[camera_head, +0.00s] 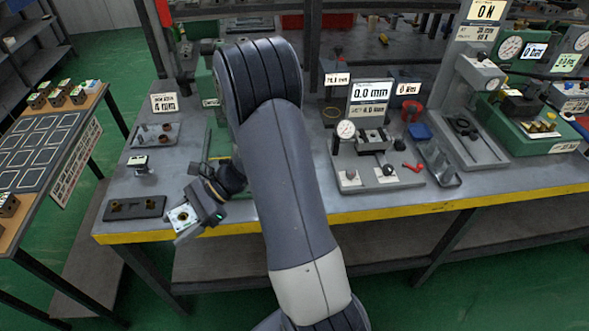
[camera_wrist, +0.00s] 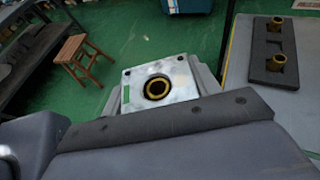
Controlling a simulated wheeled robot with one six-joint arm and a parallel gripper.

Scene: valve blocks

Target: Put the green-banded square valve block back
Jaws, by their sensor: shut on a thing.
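The square valve block (camera_wrist: 157,86) has a silvery top plate with a brass-ringed round bore, dark corner holes and a small green mark at its left edge. My gripper (camera_head: 190,218) is shut on the block, which also shows in the head view (camera_head: 180,215). It holds the block just off the front left of the workbench, its top tilted toward the camera. In the wrist view a finger stands on each side of the block. The block's underside and far sides are hidden.
A black plate with two brass pegs (camera_wrist: 280,82) lies on the workbench near its left corner, also in the head view (camera_head: 150,208). A side table (camera_head: 60,118) at far left bears outlined squares and several small blocks. Gauge stands (camera_head: 375,180) fill the bench's right. A wooden stool (camera_wrist: 80,55) stands on the floor.

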